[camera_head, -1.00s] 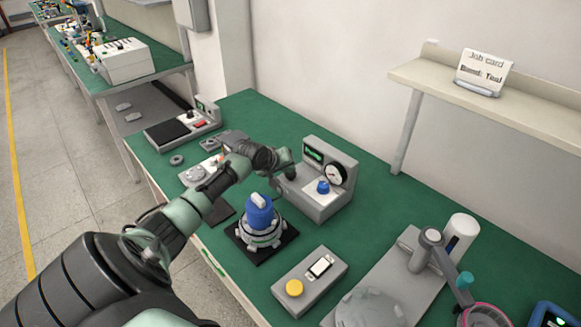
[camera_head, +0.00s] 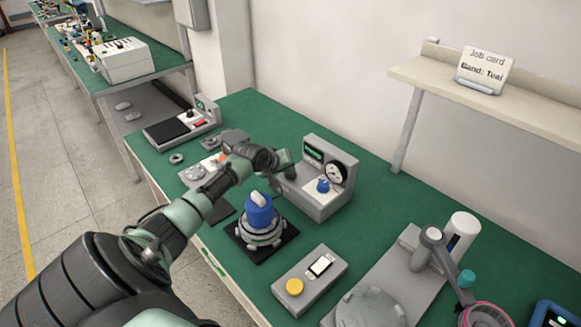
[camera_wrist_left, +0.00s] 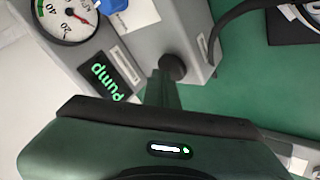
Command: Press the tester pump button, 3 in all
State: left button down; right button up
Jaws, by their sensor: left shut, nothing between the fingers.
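The tester (camera_head: 322,203) is a grey box with a round gauge (camera_head: 336,173), a blue knob (camera_head: 323,186) and a small green-lit display (camera_head: 313,153). In the left wrist view its display (camera_wrist_left: 111,73) reads "Pump". A dark round button (camera_wrist_left: 172,67) sits on the tester's grey side there. My left gripper (camera_head: 286,168) is shut and empty, at the tester's left side. In the wrist view the shut fingertips (camera_wrist_left: 162,84) are right at the button; I cannot tell whether they touch. In the head view the button is hidden. My right gripper is not in view.
A blue-topped hub motor (camera_head: 260,219) stands on a black mat in front of the tester. A grey box with a yellow button (camera_head: 294,286) lies nearer. A magnifier stand (camera_head: 432,250) is at right. A shelf holds a job card (camera_head: 483,69).

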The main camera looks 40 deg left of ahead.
aim_at(289, 175)
pick_arm(q)
jog(key=shift+f, duration=0.4)
dwell(0.3)
jog(key=shift+r+p, duration=1.35)
jog(key=shift+r, duration=0.1)
notch_tip(289, 175, up, 5)
jog(key=p, duration=0.5)
dwell(1.7)
